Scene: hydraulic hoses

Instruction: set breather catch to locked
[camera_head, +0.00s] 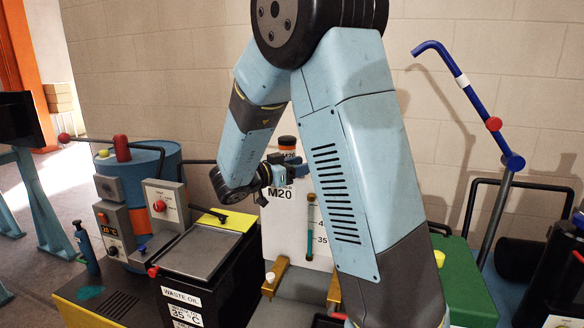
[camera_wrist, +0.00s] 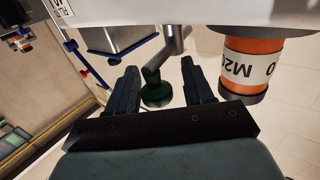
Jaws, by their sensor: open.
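My gripper (camera_head: 277,174) is beside the upper part of the white M20 tank (camera_head: 280,225) in the head view. In the wrist view my gripper (camera_wrist: 161,82) is open, with its two dark fingers apart. A dark green knob (camera_wrist: 157,93) on a grey stem shows between the fingers. I cannot tell whether a finger touches it. It may be the breather catch; no label on it is readable. An orange M20 cylinder with a black cap (camera_wrist: 247,72) is right of the fingers. The same cap (camera_head: 288,143) shows on top of the tank in the head view.
The waste oil bin (camera_head: 205,252) and a control box with a red knob (camera_head: 160,207) stand left of the tank. A blue drum (camera_head: 150,165) is behind them. A bent blue pipe (camera_head: 478,105) rises at the right, above a green box (camera_head: 465,280). My arm hides part of the tank.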

